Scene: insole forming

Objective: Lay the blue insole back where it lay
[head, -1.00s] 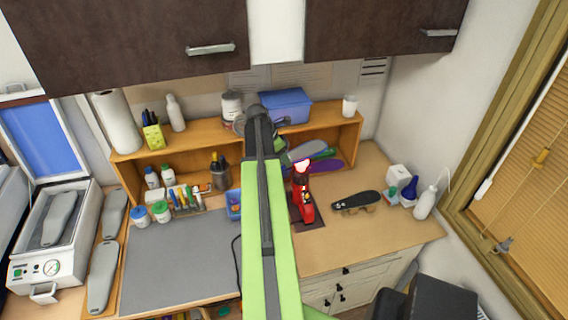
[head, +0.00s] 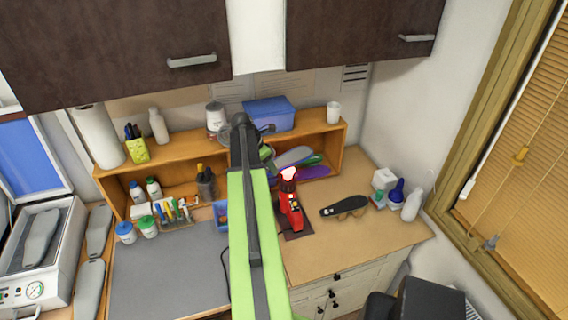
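A grey-blue insole (head: 293,156), the only bluish one in view, shows just right of the far end of my arm, in front of the shelf's right bay. Its left end is close to my gripper (head: 268,153), which is mostly hidden behind my arm. I cannot tell whether the gripper is open or shut, or whether the insole is held or lying down. A green insole (head: 314,160) and a purple insole (head: 315,172) are right beside it, at the shelf's lower right.
A red device (head: 290,210) stands on a dark mat just in front of the insoles. The wooden shelf (head: 335,135) rises behind. The desk (head: 360,245) is bare at the front right.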

